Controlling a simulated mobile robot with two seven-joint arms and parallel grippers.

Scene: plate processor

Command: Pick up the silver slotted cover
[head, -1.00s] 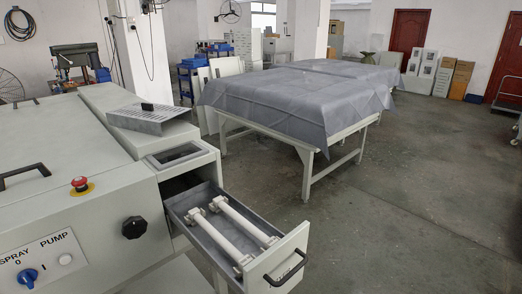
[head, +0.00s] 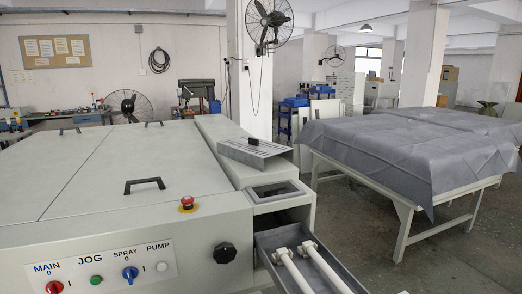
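The silver slotted cover (head: 262,154) lies tilted on top of the grey machine's right section in the head view. It has rows of slots and a small black handle (head: 253,141) on top. It sits just behind a rectangular framed opening (head: 277,190) in the machine top. Neither of my grippers shows in the head view.
The plate processor (head: 85,180) fills the left side, with black handles on its lids and a red emergency button (head: 187,203). An open drawer (head: 262,246) with two white rollers sticks out at the front right. A cloth-covered table (head: 400,150) stands to the right, with floor between.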

